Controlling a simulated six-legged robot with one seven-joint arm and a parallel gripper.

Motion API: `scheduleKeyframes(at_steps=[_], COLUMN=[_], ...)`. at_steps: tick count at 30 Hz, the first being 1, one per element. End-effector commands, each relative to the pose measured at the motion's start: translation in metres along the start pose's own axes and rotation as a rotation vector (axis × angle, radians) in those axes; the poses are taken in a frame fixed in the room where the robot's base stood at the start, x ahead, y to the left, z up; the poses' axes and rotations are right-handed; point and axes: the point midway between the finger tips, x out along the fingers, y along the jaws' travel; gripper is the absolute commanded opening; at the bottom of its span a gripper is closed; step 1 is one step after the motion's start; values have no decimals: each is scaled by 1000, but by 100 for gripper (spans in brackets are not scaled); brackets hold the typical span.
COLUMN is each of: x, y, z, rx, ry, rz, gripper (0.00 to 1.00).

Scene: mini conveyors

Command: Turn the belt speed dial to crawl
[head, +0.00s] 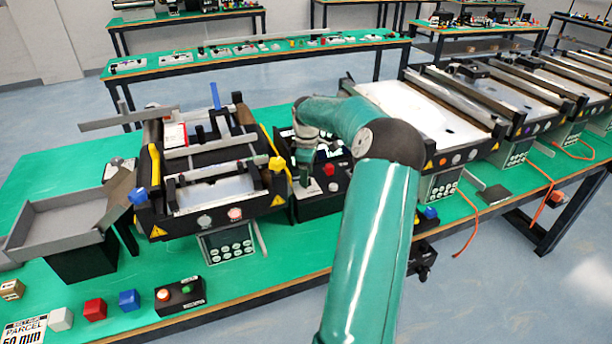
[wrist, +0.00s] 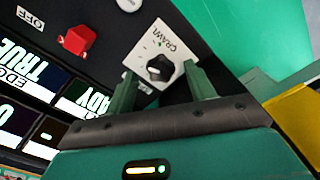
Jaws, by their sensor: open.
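The speed dial is a black knob (wrist: 160,68) on a white plate. The word CRAWL is printed on the plate, above and right of the knob in the wrist view. I cannot tell exactly where the knob's pointer is set. My gripper (wrist: 161,80) is open, with one green finger on each side of the knob in the picture. Whether either finger touches it is unclear. In the head view my gripper (head: 306,178) points down over the black control box (head: 320,205), and the arm hides part of this box.
A red switch (wrist: 76,40) marked OFF and lit display panels (wrist: 30,72) are near the dial. A mini conveyor (head: 215,190) with yellow and blue knobs stands left of the box. A grey tray (head: 60,220) and several cubes are further left. More conveyors are at right.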

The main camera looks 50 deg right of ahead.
Motion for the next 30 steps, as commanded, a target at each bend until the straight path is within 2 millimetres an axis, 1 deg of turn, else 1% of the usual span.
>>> scheduleKeyframes(at_steps=[1,4,12,14,15,19,20,30], x=[6,12,13,13,13,13,13,13], y=[0,0,1,1,1,1,0,0], z=[-2,-2,-3,-3,-3,-3,-3,-3], rx=[-2,-3,-2,-2,-2,-2,-2,38], ry=[2,1,1,1,1,1,1,1], rz=[-2,-1,0,0,0,0,0,0], gripper=[54,54,54,45,37,11,10,10])
